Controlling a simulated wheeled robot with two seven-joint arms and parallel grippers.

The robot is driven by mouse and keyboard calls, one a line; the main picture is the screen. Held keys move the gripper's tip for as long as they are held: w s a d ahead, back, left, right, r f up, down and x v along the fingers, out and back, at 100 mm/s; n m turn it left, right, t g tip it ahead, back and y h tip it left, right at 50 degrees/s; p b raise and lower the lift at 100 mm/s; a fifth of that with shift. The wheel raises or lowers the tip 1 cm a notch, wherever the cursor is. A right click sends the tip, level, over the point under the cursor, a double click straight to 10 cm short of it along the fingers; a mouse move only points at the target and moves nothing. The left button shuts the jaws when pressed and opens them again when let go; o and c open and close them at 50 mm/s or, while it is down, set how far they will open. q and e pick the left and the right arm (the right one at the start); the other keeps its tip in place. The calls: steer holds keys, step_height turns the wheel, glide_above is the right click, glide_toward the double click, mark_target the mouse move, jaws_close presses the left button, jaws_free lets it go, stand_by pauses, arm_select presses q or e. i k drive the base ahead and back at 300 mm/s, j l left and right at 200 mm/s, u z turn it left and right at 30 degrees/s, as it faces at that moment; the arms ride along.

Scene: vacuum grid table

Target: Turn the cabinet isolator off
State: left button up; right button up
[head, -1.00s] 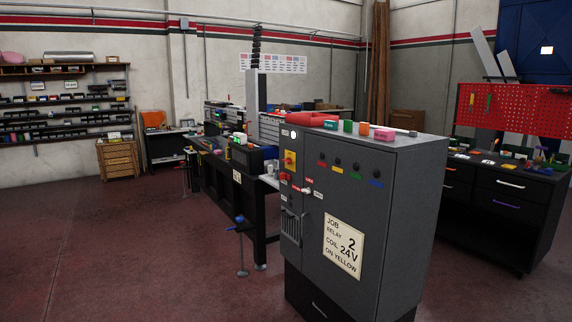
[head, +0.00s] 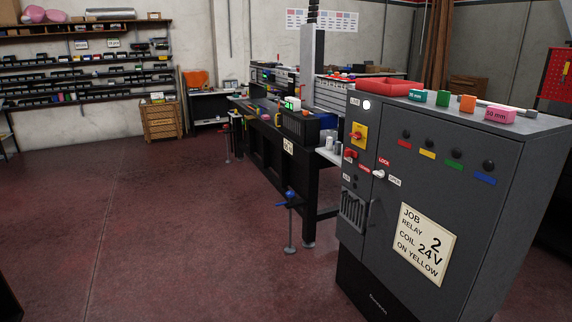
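The dark grey cabinet (head: 400,260) stands at the right of the head view, its door shut. The isolator (head: 359,134) is a red knob on a yellow plate, high on the cabinet's left front strip. Its exact handle angle is too small to tell. A white lamp (head: 366,105) above it looks lit. A red knob (head: 350,154) sits just below the isolator. A door lock (head: 379,173) lies between small labels reading LOCK and OPEN. Neither of my grippers shows in the head view.
A red tray (head: 388,87) and several coloured blocks lie on the cabinet top. Shelves (head: 80,75) line the back wall. The red floor (head: 150,240) at left is clear.

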mark_target(356, 135)
steer(key=i+j+u, duration=0.3)
steer(key=i, duration=0.55)
steer(key=i+u, duration=0.3)
steer(key=i, duration=0.6)
